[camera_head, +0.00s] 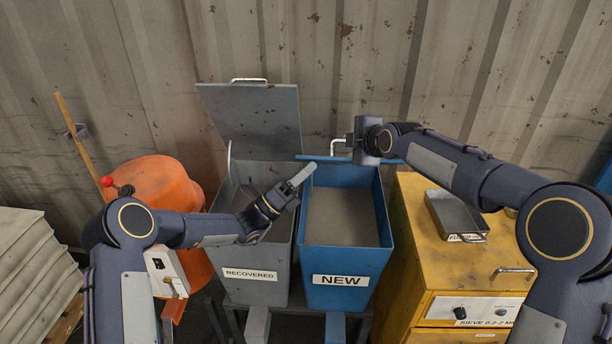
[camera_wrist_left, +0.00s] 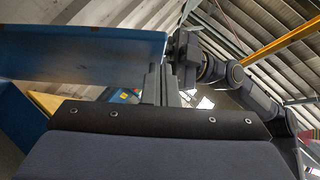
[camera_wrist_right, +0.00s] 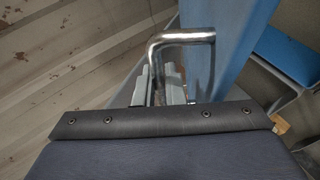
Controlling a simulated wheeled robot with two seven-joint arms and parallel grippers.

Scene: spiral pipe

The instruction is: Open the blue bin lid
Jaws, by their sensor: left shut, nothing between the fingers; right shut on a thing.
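The blue bin (camera_head: 345,264) labelled NEW stands in the middle, its grey contents visible from above. Its blue lid (camera_head: 311,158) is raised and shows nearly edge-on at the bin's back; its flat face shows in the left wrist view (camera_wrist_left: 80,58). My right gripper (camera_head: 350,144) is shut on the lid's metal handle (camera_wrist_right: 183,37), behind the lid's upper edge. The lid's blue panel also fills part of the right wrist view (camera_wrist_right: 222,50). My left gripper (camera_head: 304,174) is shut and empty, over the gap between the grey and blue bins, apart from the lid's handle.
A grey bin (camera_head: 245,276) labelled RECOVERED stands left with its lid (camera_head: 255,120) open against the corrugated wall. A yellow cabinet (camera_head: 412,252) with a metal tray (camera_head: 455,216) stands right. An orange drum (camera_head: 155,184) is behind my left arm. Stacked sacks (camera_head: 35,265) lie far left.

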